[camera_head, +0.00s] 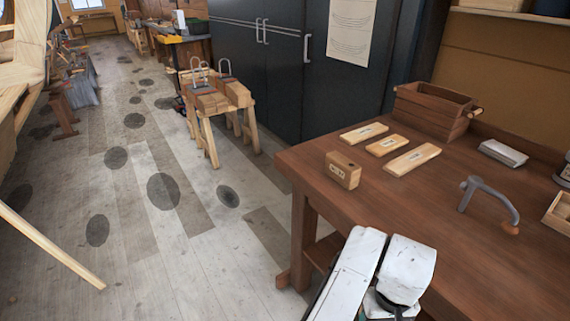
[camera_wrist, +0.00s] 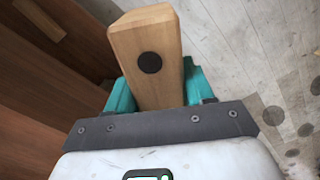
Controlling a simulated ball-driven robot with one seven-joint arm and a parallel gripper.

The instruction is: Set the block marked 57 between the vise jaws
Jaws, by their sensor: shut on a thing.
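My gripper (camera_wrist: 157,88) is shut on a light wooden block (camera_wrist: 150,38) with a black round dot, held between teal fingers in the wrist view. No number shows on the face in view. The gripper and held block do not show in the head view. Another wooden block (camera_head: 343,171) stands at the bench's near left corner, with a dark mark too small to read surely. Three flat wooden pieces (camera_head: 363,133) with labels lie behind it. I cannot make out vise jaws for certain in either view.
The brown workbench (camera_head: 440,245) fills the right. On it are a wooden crate (camera_head: 432,111), a metal hook-shaped tool (camera_head: 487,196) and a grey-topped block (camera_head: 503,153). A small stand (camera_head: 207,125) holds wooden blocks and metal hoops. The floor (camera_head: 150,250) at left is mostly clear.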

